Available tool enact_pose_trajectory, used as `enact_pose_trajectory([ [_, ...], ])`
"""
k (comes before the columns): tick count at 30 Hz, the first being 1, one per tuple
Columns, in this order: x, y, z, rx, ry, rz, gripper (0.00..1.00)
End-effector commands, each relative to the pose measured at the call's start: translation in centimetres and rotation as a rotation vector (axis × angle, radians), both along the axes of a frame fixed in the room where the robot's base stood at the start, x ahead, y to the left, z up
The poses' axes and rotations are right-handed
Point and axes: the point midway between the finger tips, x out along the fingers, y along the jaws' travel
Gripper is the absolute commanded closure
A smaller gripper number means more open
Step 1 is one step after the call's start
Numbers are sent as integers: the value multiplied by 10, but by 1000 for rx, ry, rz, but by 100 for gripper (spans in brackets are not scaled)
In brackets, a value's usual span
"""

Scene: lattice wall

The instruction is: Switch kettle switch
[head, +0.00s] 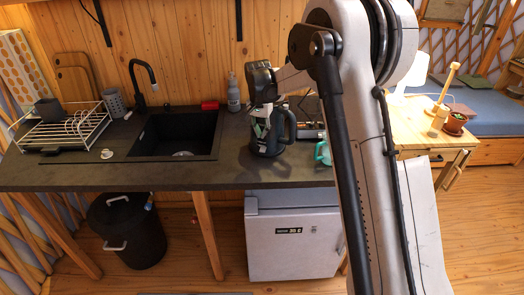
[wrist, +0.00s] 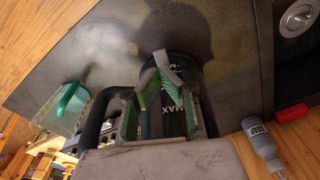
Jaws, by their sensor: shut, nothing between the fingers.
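The dark kettle (head: 271,144) stands upright on the counter, partly hidden behind my gripper (head: 262,125), with its black handle (head: 291,126) on the right. In the wrist view the kettle (wrist: 182,122) lies beyond my fingers, with MAX lettering on its side and its handle (wrist: 94,120) on the left. My gripper (wrist: 166,58) is shut and empty, its tips meeting in front of the kettle. I cannot tell whether they touch it. I cannot make out the kettle switch in either view.
The grey counter (head: 100,178) holds a black sink (head: 175,135), a dish rack (head: 70,130), a soap bottle (head: 233,92) and a red item (head: 210,105). A cup with a teal handle (wrist: 66,104) stands near the kettle. A white fridge (head: 292,240) is below.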

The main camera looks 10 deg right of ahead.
Motion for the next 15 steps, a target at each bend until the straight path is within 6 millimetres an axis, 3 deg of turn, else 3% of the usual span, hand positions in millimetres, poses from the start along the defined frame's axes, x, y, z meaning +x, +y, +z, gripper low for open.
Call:
enact_pose_trajectory([
  [8,0,0,-2,0,0,0,100],
  [15,1,-1,-16,1,-1,0,100],
])
